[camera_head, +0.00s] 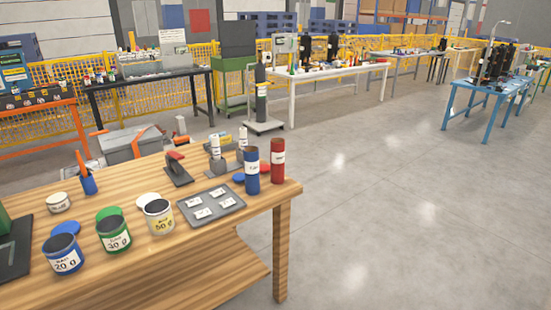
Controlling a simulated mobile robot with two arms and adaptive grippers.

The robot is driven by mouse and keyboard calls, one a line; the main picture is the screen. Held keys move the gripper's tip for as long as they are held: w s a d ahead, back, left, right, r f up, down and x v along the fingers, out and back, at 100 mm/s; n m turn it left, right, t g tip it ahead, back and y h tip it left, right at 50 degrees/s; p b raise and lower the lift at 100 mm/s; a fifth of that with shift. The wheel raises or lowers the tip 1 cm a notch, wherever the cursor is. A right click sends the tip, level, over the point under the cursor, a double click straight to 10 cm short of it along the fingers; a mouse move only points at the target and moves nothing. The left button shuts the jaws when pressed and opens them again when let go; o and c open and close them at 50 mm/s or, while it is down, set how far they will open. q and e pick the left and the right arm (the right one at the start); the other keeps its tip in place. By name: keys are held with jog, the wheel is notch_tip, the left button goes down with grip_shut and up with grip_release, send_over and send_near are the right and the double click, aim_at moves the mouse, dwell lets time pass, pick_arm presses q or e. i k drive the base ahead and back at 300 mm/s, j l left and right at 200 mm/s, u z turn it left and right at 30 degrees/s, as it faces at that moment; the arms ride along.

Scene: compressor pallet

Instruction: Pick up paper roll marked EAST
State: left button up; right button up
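No paper roll that I can read as marked EAST shows in the head view. Two small white cylinders, one at the left (215,148) and one at the right (242,139), stand near the back of the wooden table (150,281). They may be paper rolls, but any lettering on them is too small to read. A blue cylinder (252,172) and a red cylinder (278,160) with white labels stand at the table's right end. Their label text is not legible. Neither of my grippers is in view.
Open tubs, blue (63,255), green (113,234) and white (159,217), stand along the table's front. A grey tray (226,202) holds several white cards. Open floor (400,220) lies to the right. A white table (340,77) and a blue table (487,90) stand farther back.

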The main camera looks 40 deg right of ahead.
aim_at(215, 139)
jog(key=l, duration=0.85)
jog(key=i+l, duration=0.15)
jog(key=l, duration=1.55)
jog(key=i+l, duration=0.1)
jog(key=i, duration=0.3)
jog(key=i+l, duration=0.1)
jog(key=i, duration=0.3)
